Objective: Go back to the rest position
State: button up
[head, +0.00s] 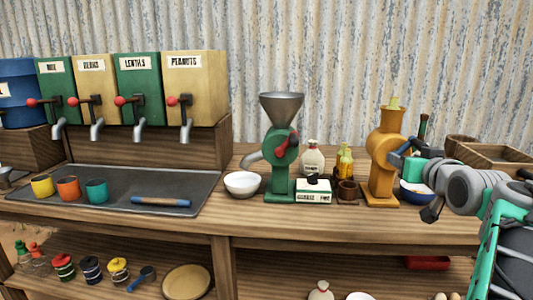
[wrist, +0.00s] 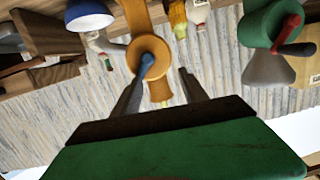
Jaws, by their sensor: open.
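My gripper (head: 428,182) is at the right of the head view, beside the orange mill (head: 385,160) on the counter. Its jaws are open and nothing is seen held. In the wrist view, which is upside down, the two fingers of my gripper (wrist: 160,88) are spread. The orange mill (wrist: 150,47) and its blue crank (wrist: 147,63) show beyond and between them. In the head view the crank (head: 402,147) is close to the gripper; I cannot tell whether they touch. A white and blue bowl (head: 413,192) is partly hidden behind the gripper.
The green mill (head: 281,160) stands left of the orange one, with a white bowl (head: 241,184) under its spout. Bottles and a brown cup (head: 347,191) stand between the mills. A wooden crate (head: 498,156) is behind my arm. Dispensers (head: 196,85) stand at the left.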

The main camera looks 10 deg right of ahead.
jog(key=s+a+f+n+g+y+p, duration=0.1)
jog(key=s+a+g+y+p, duration=0.15)
jog(key=a+p, duration=0.7)
jog(key=s+a+f+n+g+y+p, duration=0.1)
jog(key=a+g+p, duration=0.3)
jog(key=a+p, duration=0.55)
jog(key=s+a+f+g+p, duration=0.1)
jog(key=s+a+g+p, duration=0.2)
jog(key=s+a, duration=0.2)
jog(key=s+a+f+n+g+p, duration=0.1)
jog(key=s+a+f+g+p, duration=0.1)
jog(key=s+a, duration=0.4)
jog(key=s+g+p, duration=0.1)
jog(key=s, duration=0.2)
